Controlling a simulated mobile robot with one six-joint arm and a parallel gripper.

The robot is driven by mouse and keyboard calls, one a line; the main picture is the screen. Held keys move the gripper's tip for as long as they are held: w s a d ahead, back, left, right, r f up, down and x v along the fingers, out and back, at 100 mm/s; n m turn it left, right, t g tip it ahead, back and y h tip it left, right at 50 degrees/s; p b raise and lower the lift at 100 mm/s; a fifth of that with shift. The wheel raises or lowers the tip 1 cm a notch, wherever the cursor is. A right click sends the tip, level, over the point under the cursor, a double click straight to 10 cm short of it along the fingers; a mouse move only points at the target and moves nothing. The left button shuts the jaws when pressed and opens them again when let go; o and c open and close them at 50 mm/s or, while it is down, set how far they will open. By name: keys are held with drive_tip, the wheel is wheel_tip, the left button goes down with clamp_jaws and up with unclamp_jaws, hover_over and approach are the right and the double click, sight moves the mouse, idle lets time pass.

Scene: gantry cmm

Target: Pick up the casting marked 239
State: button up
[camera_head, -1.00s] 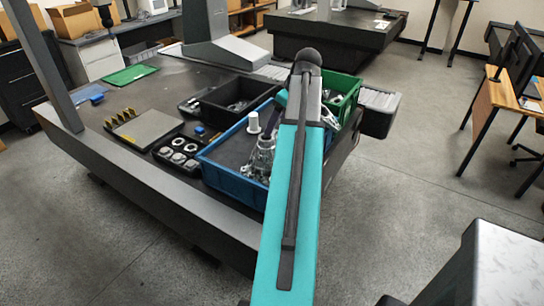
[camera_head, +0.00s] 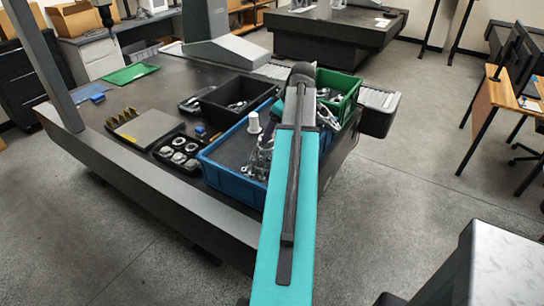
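Several grey metal castings (camera_head: 258,160) lie in the blue crate (camera_head: 228,181) at the front right of the dark table. They are partly hidden behind my teal arm. I cannot read any marking, so I cannot tell which casting is 239. A white cylinder (camera_head: 254,123) stands upright in the same crate. My gripper is hidden behind my own arm, over or near the right part of the crate. I cannot see its fingers or whether it holds anything.
A green crate (camera_head: 353,92) with metal parts stands behind the blue crate. A black bin (camera_head: 222,115) and a black tray of round parts (camera_head: 166,157) stand to the left.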

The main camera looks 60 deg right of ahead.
sight(272, 140)
drive_tip(key=shift+p+x, duration=0.45)
drive_tip(key=shift+x, duration=1.05)
drive_tip(key=c, duration=1.5)
drive_tip(key=shift+w+d+r, duration=0.1)
drive_tip(key=shift+c, duration=0.4)
drive_tip(key=shift+r, duration=0.25)
